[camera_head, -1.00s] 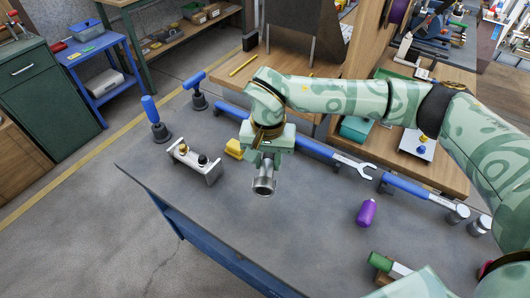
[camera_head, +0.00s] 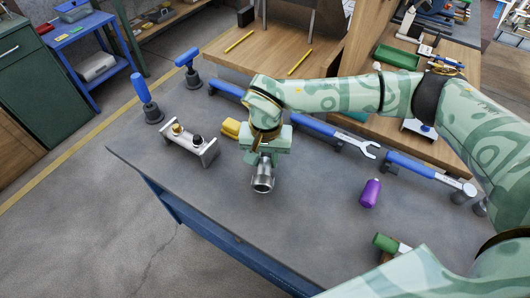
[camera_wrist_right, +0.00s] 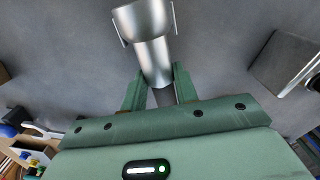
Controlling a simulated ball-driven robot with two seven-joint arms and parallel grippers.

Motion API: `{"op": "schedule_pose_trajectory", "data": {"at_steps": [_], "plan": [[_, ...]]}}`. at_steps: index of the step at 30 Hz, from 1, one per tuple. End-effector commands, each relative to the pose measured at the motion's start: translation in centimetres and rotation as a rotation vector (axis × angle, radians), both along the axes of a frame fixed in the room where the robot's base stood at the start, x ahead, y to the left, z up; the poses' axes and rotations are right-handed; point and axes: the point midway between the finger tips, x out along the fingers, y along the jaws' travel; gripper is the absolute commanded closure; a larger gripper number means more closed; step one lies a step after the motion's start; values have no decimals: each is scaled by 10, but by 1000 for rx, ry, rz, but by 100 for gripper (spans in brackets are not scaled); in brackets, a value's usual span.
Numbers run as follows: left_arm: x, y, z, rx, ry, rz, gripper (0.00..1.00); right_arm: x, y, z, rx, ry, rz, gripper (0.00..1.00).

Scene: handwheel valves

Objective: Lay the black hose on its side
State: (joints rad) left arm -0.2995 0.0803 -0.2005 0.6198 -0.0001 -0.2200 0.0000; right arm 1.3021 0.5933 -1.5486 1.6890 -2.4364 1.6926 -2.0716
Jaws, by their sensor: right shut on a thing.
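My right gripper (camera_head: 264,157) is shut on a silver metal coupling piece (camera_head: 262,181), low over the grey bench top (camera_head: 210,215). In the head view the piece hangs below the jaws, roughly upright with its wide end down. The right wrist view shows its wide end (camera_wrist_right: 146,22) pointing away from the gripper (camera_wrist_right: 159,88), and a dark grey section between the fingers. I cannot tell whether this is the end of the black hose; no other black hose is plain to see. I cannot tell whether the piece touches the bench. My left gripper is out of view.
A metal bracket with knobs (camera_head: 188,147) stands left of the right gripper, and a yellow block (camera_head: 230,129) behind it. A purple bottle (camera_head: 370,193) and a green-headed tool (camera_head: 386,243) are to the right. Blue-handled tools line the back. The bench's front middle is clear.

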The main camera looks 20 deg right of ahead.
Motion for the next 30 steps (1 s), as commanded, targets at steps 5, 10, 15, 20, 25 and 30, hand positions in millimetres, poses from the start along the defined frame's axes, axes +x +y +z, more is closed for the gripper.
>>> {"op": "schedule_pose_trajectory", "data": {"at_steps": [5, 10, 15, 20, 25, 30], "plan": [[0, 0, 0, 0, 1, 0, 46, 0, 0, -1, 0, 0, 0, 98], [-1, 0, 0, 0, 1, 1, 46, 0, 0, -1, 0, 0, 0, 98], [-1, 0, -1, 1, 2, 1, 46, 0, 0, -2, 0, 0, 0, 98], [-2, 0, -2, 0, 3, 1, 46, 0, 0, -7, -1, 0, 0, 98], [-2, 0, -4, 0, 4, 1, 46, 0, 0, -11, -1, 0, 0, 98], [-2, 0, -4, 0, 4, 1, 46, 0, 0, -12, 0, 0, 1, 51]]}}
